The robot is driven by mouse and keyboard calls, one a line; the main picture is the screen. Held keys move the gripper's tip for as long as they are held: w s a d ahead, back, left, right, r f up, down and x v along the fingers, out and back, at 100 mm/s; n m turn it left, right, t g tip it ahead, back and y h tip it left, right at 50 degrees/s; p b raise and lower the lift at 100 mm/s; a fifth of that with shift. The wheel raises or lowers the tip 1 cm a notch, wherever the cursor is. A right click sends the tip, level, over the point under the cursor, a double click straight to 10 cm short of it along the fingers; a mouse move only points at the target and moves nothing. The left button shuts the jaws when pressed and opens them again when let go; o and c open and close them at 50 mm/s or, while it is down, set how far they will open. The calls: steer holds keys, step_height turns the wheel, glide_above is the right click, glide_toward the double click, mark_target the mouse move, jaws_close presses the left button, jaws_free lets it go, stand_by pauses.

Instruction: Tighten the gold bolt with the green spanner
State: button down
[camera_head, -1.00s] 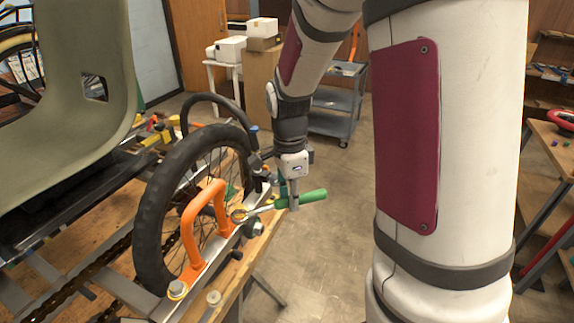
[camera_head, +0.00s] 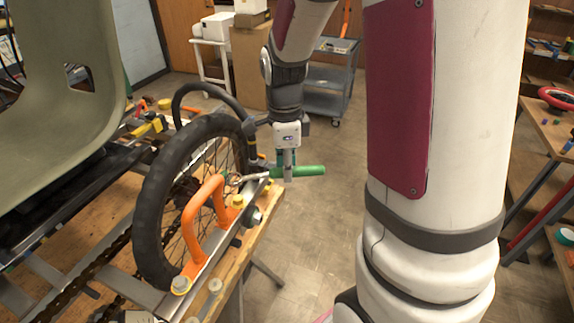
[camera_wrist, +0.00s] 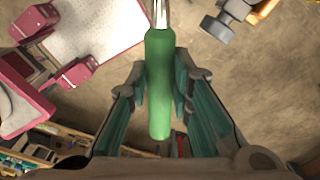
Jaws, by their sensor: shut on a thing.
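My gripper (camera_head: 288,174) is shut on the green handle of the spanner (camera_head: 312,171). The wrist view shows the handle (camera_wrist: 159,85) between the two fingers, with the metal shank running out of the top edge. The spanner lies about level, its shank pointing left toward the wheel. Its head looks above and apart from the gold bolt (camera_head: 238,201) at the far end of the orange handle; the exact gap is hard to tell. Another gold bolt (camera_head: 181,285) sits at the near end of the orange handle. The spanner's head is outside the wrist view.
The orange handle (camera_head: 191,221) stands up from the metal rail beside the black wheel (camera_head: 150,205). A dark hex bolt (camera_head: 253,215) sticks out of the rail's side. A grey cart (camera_head: 333,85) stands behind. Open floor lies right of the bench.

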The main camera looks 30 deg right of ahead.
steer(key=shift+f+b, duration=0.65)
steer(key=shift+f, duration=2.95)
stand_by(0.8)
stand_by(0.5)
steer(key=c, duration=2)
jaws_free()
jaws_close()
steer(key=shift+s+a+m+p, duration=0.65)
steer(key=shift+s+m, duration=0.1)
steer(key=shift+m, duration=0.1)
steer(key=shift+s+a+m+p, duration=0.5)
steer(key=shift+s+m+p, duration=0.2)
steer(key=shift+m, duration=0.15)
